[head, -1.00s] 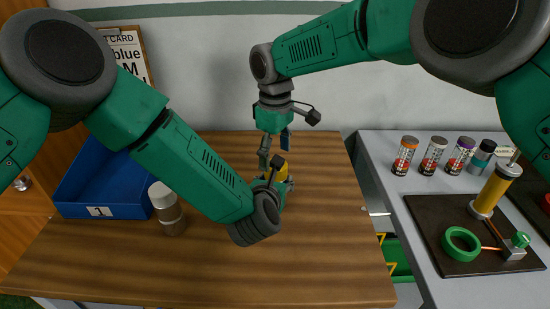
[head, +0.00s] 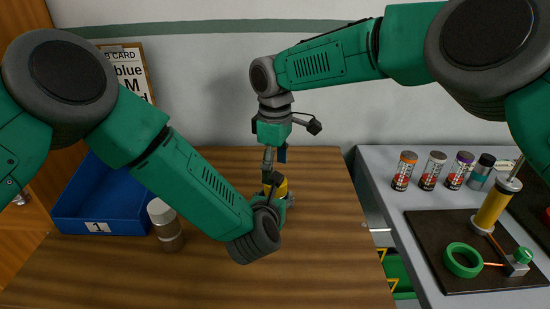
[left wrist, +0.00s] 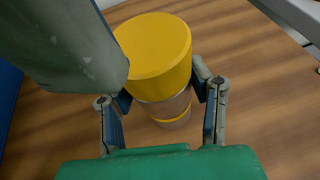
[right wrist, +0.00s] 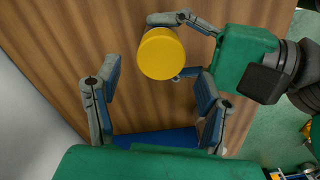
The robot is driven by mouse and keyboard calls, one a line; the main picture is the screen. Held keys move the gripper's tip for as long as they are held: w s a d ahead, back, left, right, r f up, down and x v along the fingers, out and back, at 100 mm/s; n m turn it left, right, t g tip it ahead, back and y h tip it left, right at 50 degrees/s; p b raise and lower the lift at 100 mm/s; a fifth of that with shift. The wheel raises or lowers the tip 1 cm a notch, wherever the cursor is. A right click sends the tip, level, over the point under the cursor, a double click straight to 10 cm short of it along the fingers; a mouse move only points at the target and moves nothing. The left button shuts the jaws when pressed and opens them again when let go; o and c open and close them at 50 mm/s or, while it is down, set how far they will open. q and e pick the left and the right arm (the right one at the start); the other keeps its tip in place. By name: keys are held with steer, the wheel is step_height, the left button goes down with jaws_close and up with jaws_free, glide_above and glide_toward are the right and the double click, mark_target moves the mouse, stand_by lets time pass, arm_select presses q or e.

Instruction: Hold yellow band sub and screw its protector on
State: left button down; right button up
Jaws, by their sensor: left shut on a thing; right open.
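The yellow band sub (left wrist: 172,112) is a grey metal cylinder with a yellow band low on it, standing upright over the table. Its yellow protector (left wrist: 155,50) sits on its top end; I cannot tell how far it is threaded. The protector also shows in the right wrist view (right wrist: 160,53) and, partly hidden, in the head view (head: 281,187). My left gripper (left wrist: 163,100) is shut around the sub's body below the protector. My right gripper (right wrist: 152,85) is open and empty, pointing down above the protector, with the protector slightly beyond its fingertips in its wrist view.
A blue bin (head: 75,226) marked 1 and a metal piece with a white cap (head: 165,225) stand left on the wooden table (head: 325,265). A grey bench (head: 385,180) at the right carries several small canisters and a dark mat (head: 440,225). The table's right part is clear.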

steer(key=shift+f, duration=2.75)
steer(key=shift+c, duration=0.4)
steer(key=c, duration=1.1)
steer(key=shift+w+m, duration=0.1)
steer(key=shift+m, duration=1.6)
steer(key=o, duration=1.3)
steer(key=shift+r, duration=2.25)
